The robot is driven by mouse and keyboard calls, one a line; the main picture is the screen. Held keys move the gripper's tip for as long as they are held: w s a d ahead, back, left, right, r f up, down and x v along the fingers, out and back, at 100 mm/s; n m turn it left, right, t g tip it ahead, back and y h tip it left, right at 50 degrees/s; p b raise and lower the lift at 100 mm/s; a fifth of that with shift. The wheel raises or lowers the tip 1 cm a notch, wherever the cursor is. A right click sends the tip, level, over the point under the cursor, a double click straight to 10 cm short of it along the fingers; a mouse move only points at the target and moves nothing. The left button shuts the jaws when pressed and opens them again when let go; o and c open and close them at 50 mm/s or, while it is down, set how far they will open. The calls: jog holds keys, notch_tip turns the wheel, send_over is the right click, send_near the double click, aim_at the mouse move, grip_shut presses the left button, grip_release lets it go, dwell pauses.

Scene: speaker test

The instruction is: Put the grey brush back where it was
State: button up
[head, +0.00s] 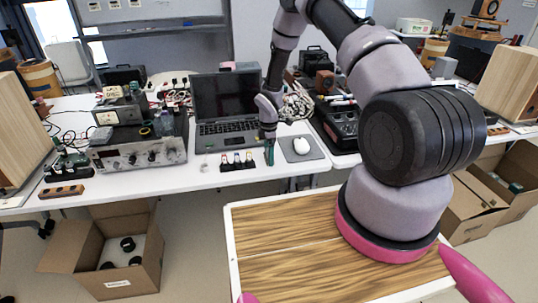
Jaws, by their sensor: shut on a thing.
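My gripper (268,128) points down over the white table, between the laptop and the mouse pad. It is shut on a slim, dark grey-green thing (269,154) that hangs upright below it and looks like the grey brush. The thing is small in this view, so its bristles cannot be made out. I cannot tell whether its lower end touches the table. No other brush can be made out.
The open laptop (230,110) is behind and left of my gripper. A white mouse (301,145) lies on a dark pad (315,150) to the right. A small black rack (237,163) with several coloured connectors is to the left. The bench instrument (138,152) stands further left.

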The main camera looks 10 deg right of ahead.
jog(key=shift+f, duration=0.15)
jog(key=o, duration=0.9)
jog(key=shift+o, duration=0.2)
notch_tip(320, 180, up, 12)
jog(key=shift+r, duration=0.2)
jog(key=s+d+r+m+t, duration=0.1)
jog(key=s+d+r+m, duration=0.15)
jog(key=r, duration=0.75)
jog(key=s+d+r+m+t, duration=0.1)
jog(key=s+r+m, duration=0.25)
jog(key=r, duration=0.55)
jog(key=s+d+r+m+t, duration=0.15)
jog(key=r+m, duration=0.25)
jog(key=r, duration=0.6)
jog(key=s+r+m+t, duration=0.1)
jog(key=s+r+m, duration=0.3)
jog(key=s, duration=0.3)
jog(key=s+r+m+t+y, duration=0.1)
jog(key=s+r+m, duration=0.3)
jog(key=s, duration=0.4)
jog(key=s+r+m+t+y, duration=0.1)
jog(key=s+r+m, duration=0.3)
jog(key=s+r, duration=0.2)
jog(key=shift+s+d+t, duration=0.35)
jog(key=shift+s, duration=0.4)
